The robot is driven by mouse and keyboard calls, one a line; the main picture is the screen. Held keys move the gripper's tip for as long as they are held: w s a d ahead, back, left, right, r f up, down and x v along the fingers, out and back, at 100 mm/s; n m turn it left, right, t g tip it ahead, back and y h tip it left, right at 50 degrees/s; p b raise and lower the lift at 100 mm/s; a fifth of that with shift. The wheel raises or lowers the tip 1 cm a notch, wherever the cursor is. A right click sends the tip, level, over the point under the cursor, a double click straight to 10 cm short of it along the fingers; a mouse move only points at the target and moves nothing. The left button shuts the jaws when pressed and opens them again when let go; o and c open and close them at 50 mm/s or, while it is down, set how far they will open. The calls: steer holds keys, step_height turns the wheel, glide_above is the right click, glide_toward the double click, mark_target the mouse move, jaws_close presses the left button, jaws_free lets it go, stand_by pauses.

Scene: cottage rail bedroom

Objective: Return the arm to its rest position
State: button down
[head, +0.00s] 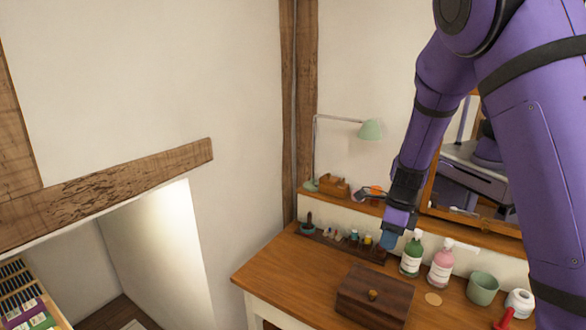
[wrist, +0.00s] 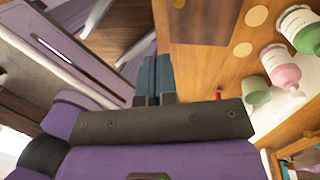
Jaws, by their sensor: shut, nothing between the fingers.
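My purple arm reaches down from the upper right in the head view. My gripper (head: 388,240) hangs over the wooden desk, left of the green bottle (head: 411,258) and above and behind the dark wooden box (head: 374,296) in the picture. Its blue-grey fingers are together with nothing between them, as the wrist view also shows (wrist: 152,76). In the wrist view the dark box (wrist: 208,20) lies beyond the fingertips to the right. I cannot tell the exact height of the fingers above the desk.
A pink bottle (head: 441,266), green cup (head: 482,289) and white jar (head: 519,302) stand at the desk's right. A tray (head: 318,240) with small items lies along the back. A shelf holds a lamp (head: 370,130); a mirror (head: 462,185) stands behind my arm. The desk's left front (head: 275,275) is clear.

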steer(key=s+d+r+n+t, duration=0.1)
steer(key=s+r+n, duration=0.5)
steer(key=r, duration=0.2)
steer(key=s+r+n+t, duration=0.2)
steer(key=s+r+n, duration=0.35)
steer(key=r, duration=0.35)
steer(key=s+d+r+n+t+h, duration=0.1)
steer(key=s+r+n, duration=0.2)
steer(key=s+n, duration=0.3)
steer(key=s+r+n+t+h, duration=0.1)
steer(key=s+r+n, duration=0.3)
steer(key=s, duration=0.5)
steer(key=shift+s+d+r+n+t, duration=0.35)
steer(key=shift+n+t, duration=0.45)
steer(key=shift+n, duration=0.55)
